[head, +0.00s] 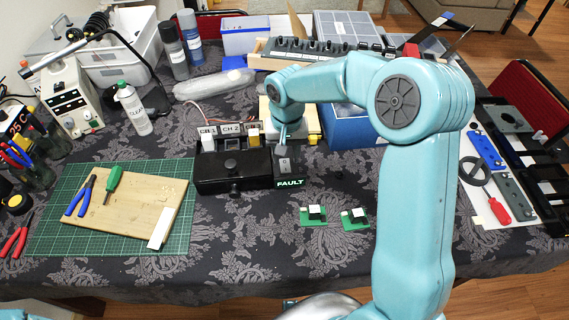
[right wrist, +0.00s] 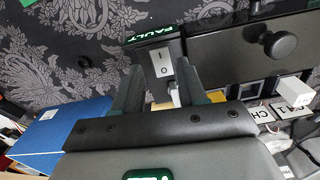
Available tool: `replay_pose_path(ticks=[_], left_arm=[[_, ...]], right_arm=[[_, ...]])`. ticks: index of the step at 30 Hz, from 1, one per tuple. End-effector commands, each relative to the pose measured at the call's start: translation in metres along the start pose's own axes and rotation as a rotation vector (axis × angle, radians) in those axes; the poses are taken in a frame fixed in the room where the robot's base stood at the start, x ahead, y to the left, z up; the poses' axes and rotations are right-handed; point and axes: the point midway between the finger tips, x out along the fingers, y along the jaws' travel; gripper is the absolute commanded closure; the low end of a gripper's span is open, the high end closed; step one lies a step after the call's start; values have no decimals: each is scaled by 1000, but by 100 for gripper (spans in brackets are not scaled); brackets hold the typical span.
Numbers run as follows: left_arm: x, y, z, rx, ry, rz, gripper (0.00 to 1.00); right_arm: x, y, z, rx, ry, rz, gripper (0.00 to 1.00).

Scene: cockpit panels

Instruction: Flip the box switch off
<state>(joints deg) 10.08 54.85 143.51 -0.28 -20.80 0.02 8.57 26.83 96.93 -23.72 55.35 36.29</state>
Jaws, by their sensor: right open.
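A white rocker switch (right wrist: 162,62) with I and O marks sits on a small black box (head: 290,168) labelled FAULT. That box adjoins the right end of a larger black box (head: 234,168) with CH 1 and CH 2 labels. In the head view the rocker is small, and its pressed side cannot be made out. My right gripper (head: 283,142) hangs over the back of the FAULT box. In the right wrist view its fingers (right wrist: 160,72) are apart, one on each side of the rocker, with nothing held. Contact with the box cannot be told. My left gripper is not in view.
A black knob (right wrist: 279,45) sticks out of the larger box's front. A blue box (head: 352,130) stands close to the right, behind. Two small green boards (head: 313,215) lie in front. A wooden board (head: 130,203) on a green mat lies left.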

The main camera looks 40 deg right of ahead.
Motion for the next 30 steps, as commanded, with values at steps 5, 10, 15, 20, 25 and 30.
replay_pose_path(ticks=[5, 10, 15, 20, 25, 30], left_arm=[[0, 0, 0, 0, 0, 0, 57], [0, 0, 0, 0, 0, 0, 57], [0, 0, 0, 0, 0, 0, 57], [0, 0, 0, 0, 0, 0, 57], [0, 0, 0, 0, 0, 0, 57], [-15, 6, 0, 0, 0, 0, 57]], right_arm=[[33, -1, -1, 0, -3, 2, 59], [48, -2, -3, 1, -1, 0, 59], [51, -3, -4, 1, 0, -1, 59], [50, -2, -4, 1, 0, -1, 65], [50, -3, -4, 1, 1, -1, 100], [44, -2, -7, 5, -44, 6, 99]])
